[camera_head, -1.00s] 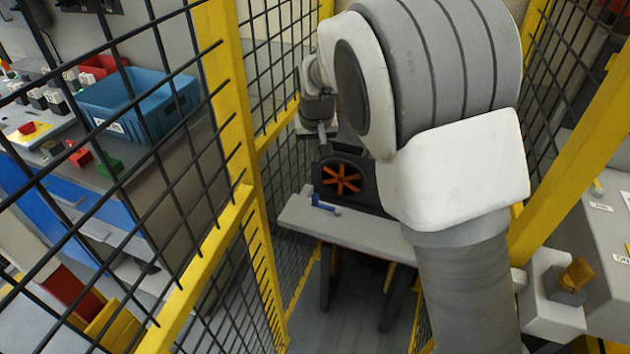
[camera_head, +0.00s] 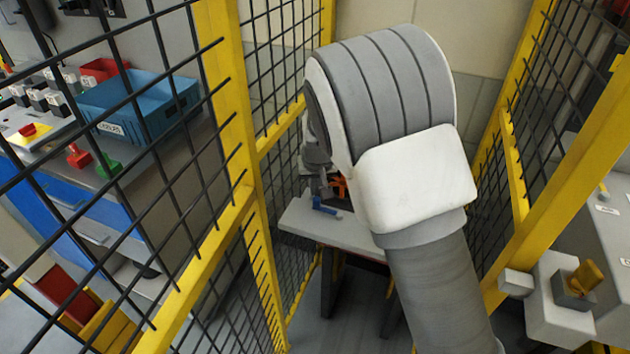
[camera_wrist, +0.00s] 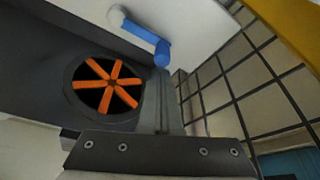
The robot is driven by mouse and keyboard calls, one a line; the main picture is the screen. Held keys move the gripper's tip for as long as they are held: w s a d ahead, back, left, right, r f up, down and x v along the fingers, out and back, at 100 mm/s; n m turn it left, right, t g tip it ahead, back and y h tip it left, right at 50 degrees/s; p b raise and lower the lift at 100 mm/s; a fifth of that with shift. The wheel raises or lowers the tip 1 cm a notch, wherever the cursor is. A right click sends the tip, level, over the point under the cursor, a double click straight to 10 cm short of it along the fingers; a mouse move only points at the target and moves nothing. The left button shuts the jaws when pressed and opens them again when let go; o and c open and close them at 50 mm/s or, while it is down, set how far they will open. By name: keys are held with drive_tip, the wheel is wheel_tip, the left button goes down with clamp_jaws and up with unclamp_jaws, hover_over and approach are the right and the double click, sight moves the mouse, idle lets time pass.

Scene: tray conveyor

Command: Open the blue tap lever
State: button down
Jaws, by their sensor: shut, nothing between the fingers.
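The blue tap lever (camera_head: 325,206) sits on the light grey bench top. In the wrist view the lever (camera_wrist: 146,37) is a bent blue bar running from a round white-grey end at upper left to a blue knob at lower right. My gripper (camera_wrist: 159,74) is shut and empty, its fingertips just below the blue knob in the picture. I cannot tell whether they touch it. In the head view my gripper (camera_head: 322,190) is small and partly hidden by my arm, just above the lever.
An orange-spoked wheel (camera_wrist: 106,86) in a dark panel is beside my fingers. The light grey bench (camera_head: 300,214) stands inside yellow-framed black mesh fencing (camera_head: 232,110). A blue crate (camera_head: 140,105) is on a counter outside the left fence. A yellow knob (camera_head: 585,277) is at right.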

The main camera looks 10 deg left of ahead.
drive_tip(key=shift+s+a+n+y+b, duration=0.1)
drive_tip(key=shift+s+n+y+b, duration=0.2)
drive_tip(key=shift+s+n+b, duration=0.5)
idle(0.5)
drive_tip(key=n+b, duration=0.1)
drive_tip(key=s+n, duration=0.1)
drive_tip(key=shift+f+n+g+y+b, duration=0.15)
drive_tip(key=shift+n+g+y+b, duration=0.15)
drive_tip(key=shift+y+b, duration=0.1)
drive_tip(key=s+n, duration=0.1)
drive_tip(key=n, duration=0.1)
drive_tip(key=s+n+g+b, duration=0.1)
drive_tip(key=shift+s+d+n+y, duration=0.2)
drive_tip(key=shift+n+y, duration=0.1)
drive_tip(key=shift+n, duration=0.1)
drive_tip(key=s+n, duration=0.1)
drive_tip(key=d+n+g, duration=0.1)
drive_tip(key=n, duration=0.1)
drive_tip(key=shift+s+r+n+y, duration=0.2)
drive_tip(key=shift+s+n+y, duration=0.1)
drive_tip(key=shift+s, duration=0.1)
drive_tip(key=n, duration=0.1)
drive_tip(key=s+d+n+g+p, duration=0.1)
drive_tip(key=d+n, duration=0.1)
drive_tip(key=n, duration=0.1)
drive_tip(key=shift+s+g+p, duration=0.3)
drive_tip(key=shift+s+p, duration=0.05)
drive_tip(key=shift+a, duration=0.1)
drive_tip(key=shift+w, duration=0.15)
